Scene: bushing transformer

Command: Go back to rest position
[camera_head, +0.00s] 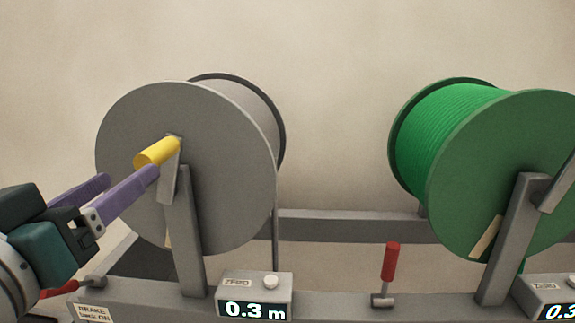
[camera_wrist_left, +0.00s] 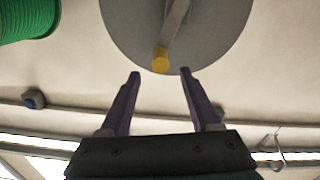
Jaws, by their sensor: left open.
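My left gripper (camera_head: 131,177) comes in from the left in the head view, with its two purple fingers spread. It also shows in the left wrist view (camera_wrist_left: 160,73), open and with nothing between its fingers. The yellow crank handle (camera_head: 157,152) sticks out from the grey reel (camera_head: 225,190). In the left wrist view the handle (camera_wrist_left: 160,60) lies just beyond the fingertips, centred between them. In the head view one finger overlaps the area just below the handle; I cannot tell whether it touches. My right gripper is in neither view.
A green cable reel (camera_head: 500,160) stands at the right. A red-handled lever (camera_head: 389,265) rises from the front rail. A meter box (camera_head: 254,295) reads 0.3 m below the grey reel. The gap between the reels is clear.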

